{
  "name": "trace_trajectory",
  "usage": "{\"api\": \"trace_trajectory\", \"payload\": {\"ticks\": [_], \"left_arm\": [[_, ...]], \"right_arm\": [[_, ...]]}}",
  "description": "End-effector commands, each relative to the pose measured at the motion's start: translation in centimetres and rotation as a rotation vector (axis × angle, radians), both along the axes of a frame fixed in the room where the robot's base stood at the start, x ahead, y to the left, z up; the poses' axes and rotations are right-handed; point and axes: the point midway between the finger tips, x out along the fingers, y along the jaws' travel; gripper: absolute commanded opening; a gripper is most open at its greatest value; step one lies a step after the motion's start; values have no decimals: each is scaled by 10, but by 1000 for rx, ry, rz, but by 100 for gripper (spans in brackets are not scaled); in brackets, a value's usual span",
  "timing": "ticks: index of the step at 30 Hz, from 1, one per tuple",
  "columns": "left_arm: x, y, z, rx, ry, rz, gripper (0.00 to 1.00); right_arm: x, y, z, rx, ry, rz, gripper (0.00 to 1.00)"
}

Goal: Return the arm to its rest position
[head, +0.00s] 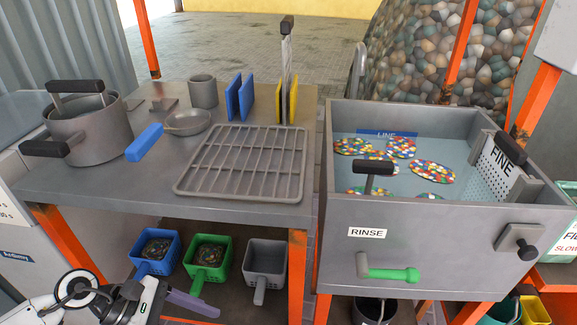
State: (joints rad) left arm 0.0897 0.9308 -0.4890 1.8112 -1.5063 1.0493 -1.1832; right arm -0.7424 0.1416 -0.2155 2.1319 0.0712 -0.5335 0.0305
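My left arm comes in at the bottom left corner, and its gripper (150,301) is low in front of the metal table, below the lower shelf. The gripper's white and black body shows, but its fingers are not clear. A purple bar-shaped piece (192,303) lies right beside its tip. I cannot tell whether it is held or only behind the gripper. My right arm and gripper are out of the picture.
The table (120,185) holds a pot (88,130), a pan (187,122), a rack (245,165) and a cup (204,92). Blue (157,250), green (207,256) and grey (265,262) baskets stand on the shelf below. A rinse tank (440,235) with colourful flakes stands right.

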Motion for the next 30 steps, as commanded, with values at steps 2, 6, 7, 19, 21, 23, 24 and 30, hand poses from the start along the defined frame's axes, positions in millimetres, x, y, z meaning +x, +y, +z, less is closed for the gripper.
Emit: {"api": "trace_trajectory", "payload": {"ticks": [2,6,7,19,21,23,24,30], "left_arm": [[-1,-24,9,-102,40,71,77],[2,-67,35,-338,159,254,77],[4,-78,43,-408,202,311,77],[44,-47,49,-1626,1552,1605,77],[24,-35,15,-1764,1823,1819,77],[2,-31,-11,1584,-1740,-1690,77],[-13,-32,-26,1469,-1674,-1602,77],[-64,-41,-37,1142,-1461,-1357,77]], "right_arm": [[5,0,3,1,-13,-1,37],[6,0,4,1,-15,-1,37],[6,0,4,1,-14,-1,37],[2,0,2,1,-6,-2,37],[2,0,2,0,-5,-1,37],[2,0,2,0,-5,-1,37],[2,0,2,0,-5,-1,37],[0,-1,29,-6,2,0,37]]}}
